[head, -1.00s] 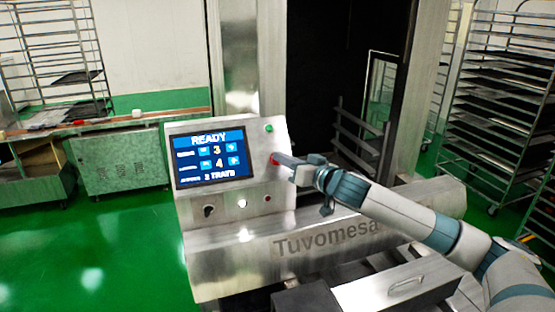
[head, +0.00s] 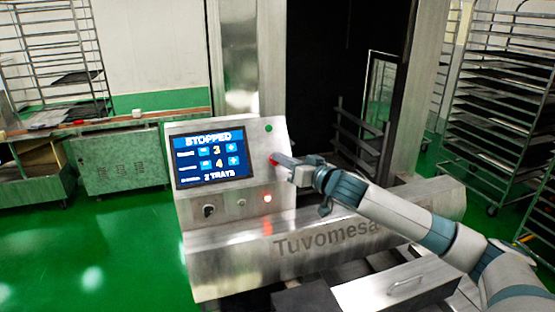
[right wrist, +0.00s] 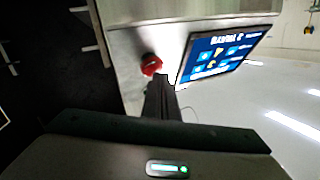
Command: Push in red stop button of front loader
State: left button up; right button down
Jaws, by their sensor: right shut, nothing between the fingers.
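The front loader's metal control panel (head: 240,200) stands in the middle of the head view. Its red stop button (head: 272,160) is on the right part of the panel face, partly hidden by my right gripper (head: 279,160). The shut fingertips are at the button and appear to touch it. In the right wrist view the red button (right wrist: 151,64) sits just beyond the tips of my shut right gripper (right wrist: 157,82). The screen (head: 213,158) reads "STOPPED". My left gripper is out of view.
A green button (head: 268,128) is above the red one, and a lit lamp (head: 267,198) is below it. A drawer-like box with a handle (head: 405,285) lies under my right arm. Tray racks (head: 500,100) stand at the right; green floor is open at the left.

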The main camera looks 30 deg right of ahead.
jog(key=shift+s+a+r+p, duration=0.15)
jog(key=shift+s+r+p, duration=0.15)
jog(key=shift+s+r, duration=0.3)
jog(key=shift+f, duration=0.1)
jog(key=s+r, duration=0.1)
jog(key=s, duration=0.1)
jog(key=s+a+r+p, duration=0.1)
jog(key=s+r, duration=0.1)
dwell(0.7)
jog(key=shift+s+f, duration=0.1)
jog(key=shift+f, duration=0.05)
dwell(0.5)
